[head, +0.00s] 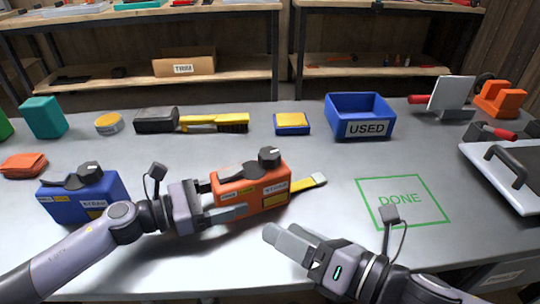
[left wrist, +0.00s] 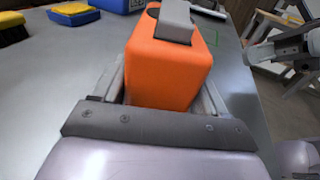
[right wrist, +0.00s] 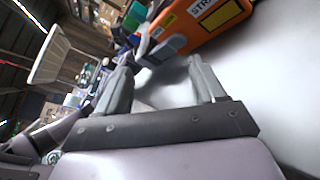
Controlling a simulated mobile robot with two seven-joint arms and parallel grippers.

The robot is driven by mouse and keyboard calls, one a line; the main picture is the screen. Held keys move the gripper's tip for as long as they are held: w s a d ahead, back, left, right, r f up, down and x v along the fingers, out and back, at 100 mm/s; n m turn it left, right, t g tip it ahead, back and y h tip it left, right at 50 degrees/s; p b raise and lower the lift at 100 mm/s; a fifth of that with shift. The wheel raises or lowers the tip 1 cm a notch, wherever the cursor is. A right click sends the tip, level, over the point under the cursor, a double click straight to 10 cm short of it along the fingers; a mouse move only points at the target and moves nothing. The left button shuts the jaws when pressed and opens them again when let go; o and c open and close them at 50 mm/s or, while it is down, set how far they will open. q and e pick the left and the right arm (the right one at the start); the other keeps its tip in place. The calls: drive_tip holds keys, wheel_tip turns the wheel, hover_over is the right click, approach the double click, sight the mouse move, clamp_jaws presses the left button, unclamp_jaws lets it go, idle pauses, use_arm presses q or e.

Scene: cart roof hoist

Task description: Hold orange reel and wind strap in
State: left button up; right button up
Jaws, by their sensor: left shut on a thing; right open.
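The orange reel (head: 248,190) stands on the grey bench in the middle of the head view, with a dark knob and crank on top. A short length of yellow strap (head: 304,184) with a pale end sticks out from its right side. My left gripper (head: 228,202) is shut on the orange reel, its fingers along the two sides; the reel fills the left wrist view (left wrist: 170,65). My right gripper (head: 287,240) is open and empty, in front of and to the right of the reel. The reel also shows at the top of the right wrist view (right wrist: 205,22).
A blue reel (head: 75,198) stands to the left. A green DONE outline (head: 432,213) lies bare to the right. A blue USED bin (head: 358,108), a yellow brush (head: 215,122) and a yellow-blue sponge (head: 292,123) stand behind. A silver case (head: 505,180) is at far right.

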sight(276, 163)
drive_tip(key=w+d+r+n+t+h, duration=0.3)
drive_tip(key=w+d+n+t, duration=0.1)
drive_tip(key=w+n, duration=0.2)
drive_tip(key=x, duration=1.1)
drive_tip(key=shift+w+a, duration=0.15)
drive_tip(key=shift+a, duration=0.15)
drive_tip(key=c, duration=1)
